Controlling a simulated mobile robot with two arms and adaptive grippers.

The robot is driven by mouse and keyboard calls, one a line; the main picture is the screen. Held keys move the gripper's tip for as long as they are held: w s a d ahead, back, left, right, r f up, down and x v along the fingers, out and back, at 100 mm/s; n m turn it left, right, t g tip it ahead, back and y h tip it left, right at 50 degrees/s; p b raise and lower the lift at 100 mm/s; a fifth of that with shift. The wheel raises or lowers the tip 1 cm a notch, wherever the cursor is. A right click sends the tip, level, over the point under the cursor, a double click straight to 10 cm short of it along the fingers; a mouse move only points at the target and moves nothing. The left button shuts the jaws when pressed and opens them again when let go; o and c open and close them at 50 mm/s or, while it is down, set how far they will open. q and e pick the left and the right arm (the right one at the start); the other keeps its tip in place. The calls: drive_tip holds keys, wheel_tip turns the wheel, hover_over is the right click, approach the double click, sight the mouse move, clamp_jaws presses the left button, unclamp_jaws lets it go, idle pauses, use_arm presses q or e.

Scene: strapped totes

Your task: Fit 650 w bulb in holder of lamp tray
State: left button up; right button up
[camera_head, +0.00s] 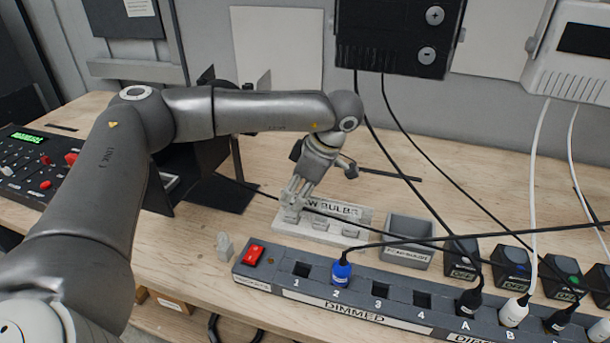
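My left gripper (294,195) reaches down over the left end of a pale bulb rack (340,212) whose label reads "...W BULBS". Its fingertips are small and overlap the rack's left slots, so I cannot tell whether they are shut or hold a bulb. Pale bulb-like pieces show along the rack's front. A small whitish piece (225,245) stands on the table left of the power strip; it may be a bulb. A black open housing (183,180), perhaps the lamp with its tray, is partly hidden behind my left arm. The bulb holder is not distinguishable. My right gripper is out of view.
A long grey power strip (390,312) marked "DIMMED" runs along the front with a blue plug (341,272). A small grey bin (406,240) stands right of the rack. Black cables cross above the bench. A control panel (32,165) sits at left.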

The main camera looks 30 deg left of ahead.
sight(293, 200)
use_arm(q)
drive_tip(key=shift+x, duration=1.85)
clamp_jaws()
drive_tip(key=shift+r+p, duration=0.15)
drive_tip(key=shift+p, duration=0.15)
drive_tip(key=shift+r+p, duration=1.25)
drive_tip(key=shift+r, duration=0.65)
